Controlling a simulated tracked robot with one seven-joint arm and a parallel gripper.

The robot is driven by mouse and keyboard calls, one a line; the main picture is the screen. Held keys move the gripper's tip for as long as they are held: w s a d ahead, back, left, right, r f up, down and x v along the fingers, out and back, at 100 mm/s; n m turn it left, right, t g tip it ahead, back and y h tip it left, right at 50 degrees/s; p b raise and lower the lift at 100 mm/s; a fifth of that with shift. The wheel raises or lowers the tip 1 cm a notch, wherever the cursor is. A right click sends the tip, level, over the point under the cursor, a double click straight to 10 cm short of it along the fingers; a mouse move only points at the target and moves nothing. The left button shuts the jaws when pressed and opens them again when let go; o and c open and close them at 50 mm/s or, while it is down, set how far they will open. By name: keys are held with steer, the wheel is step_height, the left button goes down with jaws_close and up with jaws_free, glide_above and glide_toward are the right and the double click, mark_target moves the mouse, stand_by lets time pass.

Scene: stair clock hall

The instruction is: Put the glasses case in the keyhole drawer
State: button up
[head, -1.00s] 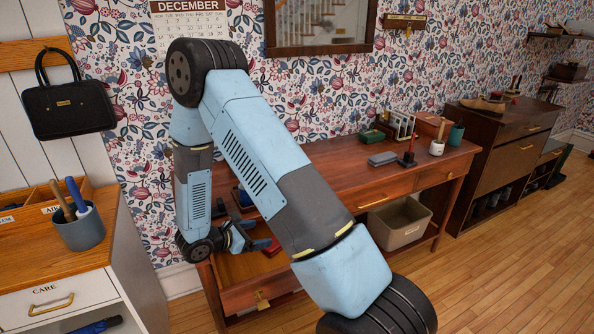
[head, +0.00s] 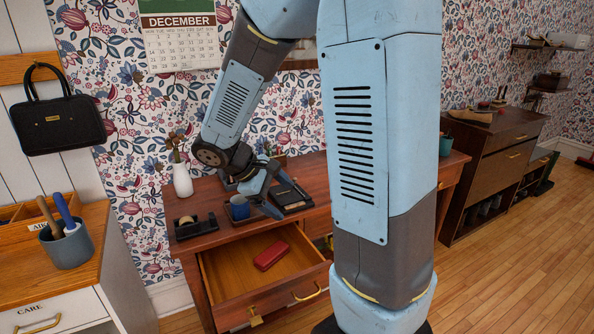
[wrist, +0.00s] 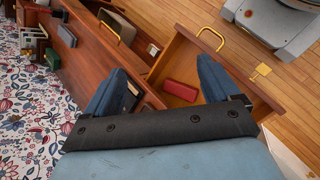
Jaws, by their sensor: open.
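The red glasses case (head: 271,256) lies flat on the floor of the open wooden drawer (head: 245,309). In the wrist view the case (wrist: 181,91) shows between my fingers and beyond them, clear of the drawer's front. The drawer (wrist: 258,98) has a brass handle and a small brass keyhole plate on its front. My gripper (head: 268,192) is open and empty. It is above the desk top at the back of the drawer, apart from the case. Its two blue fingers (wrist: 163,88) are spread wide in the wrist view.
A cabinet with a tool cup (head: 65,243) stands at left. My arm hides the desk's middle.

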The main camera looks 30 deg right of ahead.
steer(key=s+a+r+m+t+y, duration=0.2)
steer(key=s+r+m+t+y, duration=0.4)
steer(key=s+r, duration=0.8)
steer(key=shift+s+a+r+m+y, duration=0.2)
steer(key=shift+s+a+m+y, duration=0.1)
steer(key=shift+m+y, duration=0.6)
steer(key=shift+c, duration=0.2)
